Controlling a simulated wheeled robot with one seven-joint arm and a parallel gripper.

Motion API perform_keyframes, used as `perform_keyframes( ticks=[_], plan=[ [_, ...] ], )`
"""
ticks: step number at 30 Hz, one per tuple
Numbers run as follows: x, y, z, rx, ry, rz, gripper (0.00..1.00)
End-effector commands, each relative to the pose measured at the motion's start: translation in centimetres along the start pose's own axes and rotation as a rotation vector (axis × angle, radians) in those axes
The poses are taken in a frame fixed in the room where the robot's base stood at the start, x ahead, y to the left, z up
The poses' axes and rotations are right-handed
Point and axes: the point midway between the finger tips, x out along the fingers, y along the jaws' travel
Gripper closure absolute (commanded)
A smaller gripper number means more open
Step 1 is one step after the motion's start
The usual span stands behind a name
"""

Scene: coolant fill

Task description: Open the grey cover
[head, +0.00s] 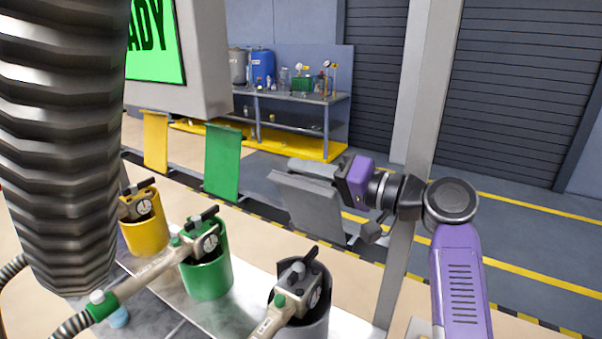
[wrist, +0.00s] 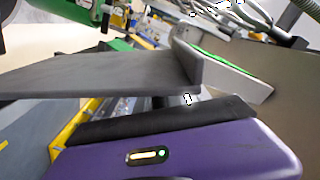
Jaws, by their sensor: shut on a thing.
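The grey cover (head: 312,208) is a flat dark-grey panel right of the middle in the head view. It hangs tilted beyond the row of filler cups, alongside a yellow and a green panel. In the wrist view the cover (wrist: 105,76) spans the left and middle, with a raised lip at its right end. My gripper (head: 318,170) comes from the right and is shut at the cover's upper edge. The exact contact between the fingers and the cover is hidden.
A yellow panel (head: 155,142) and a green panel (head: 222,162) stand to the left. Yellow (head: 146,236), green (head: 207,278) and dark-grey (head: 314,328) cups hold nozzles in front. A grey post (head: 424,100) rises behind my arm. A thick ribbed hose (head: 62,150) blocks the left.

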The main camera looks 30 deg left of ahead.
Motion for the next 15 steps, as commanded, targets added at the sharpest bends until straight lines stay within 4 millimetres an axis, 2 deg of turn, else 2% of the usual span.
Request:
perform_keyframes(
  ticks=[11, 12, 15],
  plan=[
    [-0.10, 0.04, -0.19, 0.004, 0.004, 0.000, 1.00],
    [-0.10, 0.05, -0.19, 0.004, 0.004, 0.000, 0.87],
    [-0.08, 0.05, -0.16, 0.004, 0.003, 0.000, 0.68]
  ],
)
